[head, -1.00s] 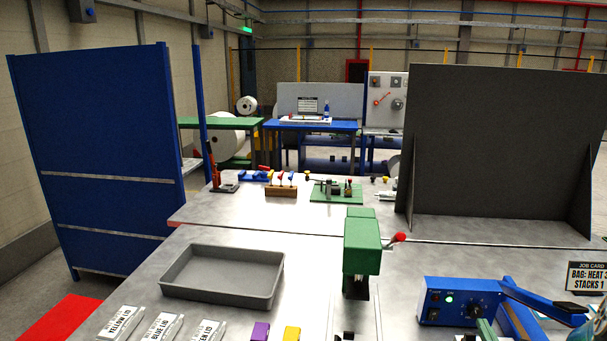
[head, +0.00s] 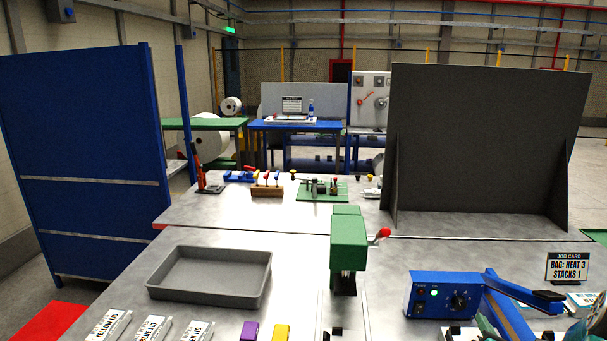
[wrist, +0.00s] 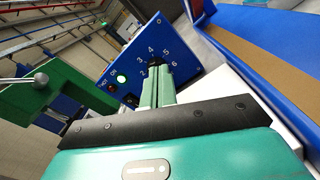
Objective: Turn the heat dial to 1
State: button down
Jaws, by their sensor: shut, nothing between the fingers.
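The blue heat sealer box (head: 425,290) stands at the right of the table in the head view, with a lit green lamp and the black heat dial (head: 459,302) on its front. In the wrist view the box (wrist: 180,45) shows printed numbers around the dial (wrist: 156,63). The dial is partly hidden behind my fingertips, so its setting and any contact cannot be told. My gripper (wrist: 154,78) is shut and empty, its green fingers pointing at the dial. In the head view only a bit of green shows at the bottom edge, in front of the box.
The sealer's blue arm (head: 525,292) slants to the right of the box. A job card (head: 568,267) reads "BAG: HEAT 3, STACKS 1". A green press (head: 348,243) with a red knob stands left of the box. A grey tray (head: 210,293) lies further left.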

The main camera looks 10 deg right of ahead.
aim_at(459, 304)
jog(key=shift+x, duration=3.1)
jog(key=shift+a+f, duration=0.2)
jog(key=shift+a, duration=0.05)
jog(key=shift+w+a+r, duration=0.2)
jog(key=shift+a+r, duration=0.2)
jog(key=shift+a, duration=0.2)
jog(key=shift+w+a+r, duration=0.1)
jog(key=shift+w+a, duration=0.05)
jog(key=shift+a, duration=0.3)
jog(key=shift+r, duration=0.1)
